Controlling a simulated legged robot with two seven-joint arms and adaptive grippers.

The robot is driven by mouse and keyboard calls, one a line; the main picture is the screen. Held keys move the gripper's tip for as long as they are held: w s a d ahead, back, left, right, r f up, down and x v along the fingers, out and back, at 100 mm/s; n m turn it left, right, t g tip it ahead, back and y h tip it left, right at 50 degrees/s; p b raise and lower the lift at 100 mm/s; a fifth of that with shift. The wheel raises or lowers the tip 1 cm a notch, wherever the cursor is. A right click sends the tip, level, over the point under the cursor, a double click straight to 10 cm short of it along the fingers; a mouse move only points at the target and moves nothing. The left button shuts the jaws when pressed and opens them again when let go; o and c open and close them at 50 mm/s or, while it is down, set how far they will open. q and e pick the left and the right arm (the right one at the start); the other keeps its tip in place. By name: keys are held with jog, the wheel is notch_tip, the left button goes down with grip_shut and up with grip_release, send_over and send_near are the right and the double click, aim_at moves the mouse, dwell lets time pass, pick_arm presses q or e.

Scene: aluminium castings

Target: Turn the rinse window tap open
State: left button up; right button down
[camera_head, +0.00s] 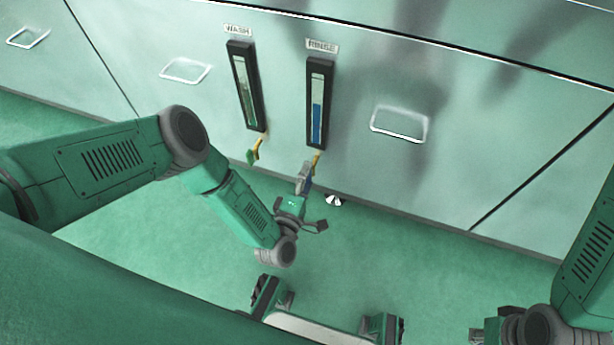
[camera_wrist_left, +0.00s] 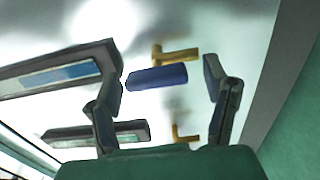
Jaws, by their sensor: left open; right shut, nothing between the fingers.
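The rinse window is a black-framed upright gauge (camera_head: 328,80) with blue in its lower part, under the RINSE label (camera_head: 322,46). Below it is the yellow rinse tap body (camera_wrist_left: 178,55), with a blue lever (camera_wrist_left: 157,77). In the left wrist view the lever lies roughly along the gauge's length. My left gripper (camera_head: 313,200) is open at the tap. Its fingers (camera_wrist_left: 161,82) stand on either side of the lever, with visible gaps. In the head view the gripper partly hides the lever.
The wash gauge (camera_head: 247,85) and its yellow tap with a green lever (camera_head: 251,156) are close on the left. The metal cabinet front (camera_head: 460,140) carries recessed handles (camera_head: 400,123). Green floor (camera_head: 420,255) is clear.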

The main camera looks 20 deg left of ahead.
pick_arm(q)
jog(key=s, duration=0.7)
jog(key=shift+s+a, duration=0.15)
jog(key=shift+s, duration=0.05)
jog(key=shift+f, duration=0.1)
jog(key=s+d+m+g+h, duration=0.3)
jog(key=s+m+g+h, duration=0.1)
jog(key=m+g, duration=0.5)
jog(key=s+a+r+m+g+y, duration=0.2)
jog(key=s+a+r+m+g, duration=0.25)
jog(key=s+a, duration=0.35)
jog(key=s+a+r+m+g+y, duration=0.3)
jog(key=s+a+r+m+g, duration=0.15)
jog(key=s+a, duration=0.4)
notch_tip(320, 180, up, 16)
jog(key=p, duration=1.8)
jog(key=shift+w+t, duration=0.3)
